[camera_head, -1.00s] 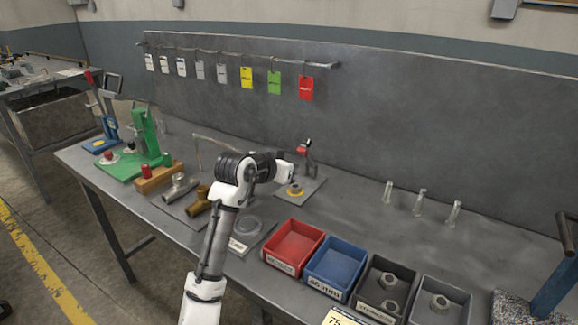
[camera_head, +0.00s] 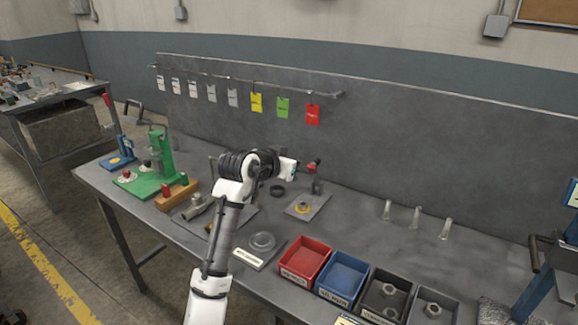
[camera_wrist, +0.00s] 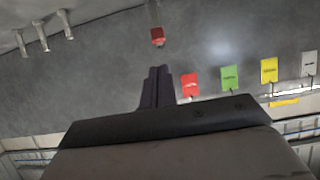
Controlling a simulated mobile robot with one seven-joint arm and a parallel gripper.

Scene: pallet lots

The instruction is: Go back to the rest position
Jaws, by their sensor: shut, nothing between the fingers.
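My white arm rises over the front of the grey workbench (camera_head: 350,212) in the head view, its last links bent to the right above the bench. My gripper (camera_wrist: 156,75) shows in the wrist view as two dark fingers pressed together, with nothing between them. In the head view its fingers cannot be made out. It points toward the back panel (camera_head: 400,140), in free air. A small red-topped fixture (camera_head: 314,180) stands on a plate just right of the arm's end; a red part (camera_wrist: 157,37) shows beyond the fingertips in the wrist view.
Red (camera_head: 305,262), blue (camera_head: 342,277) and dark bins line the front edge. Several tags hang from a rail (camera_head: 250,85) behind. A green press (camera_head: 158,165) and pipe fittings stand left. Three clear pegs (camera_head: 416,218) stand right, with bare bench around them.

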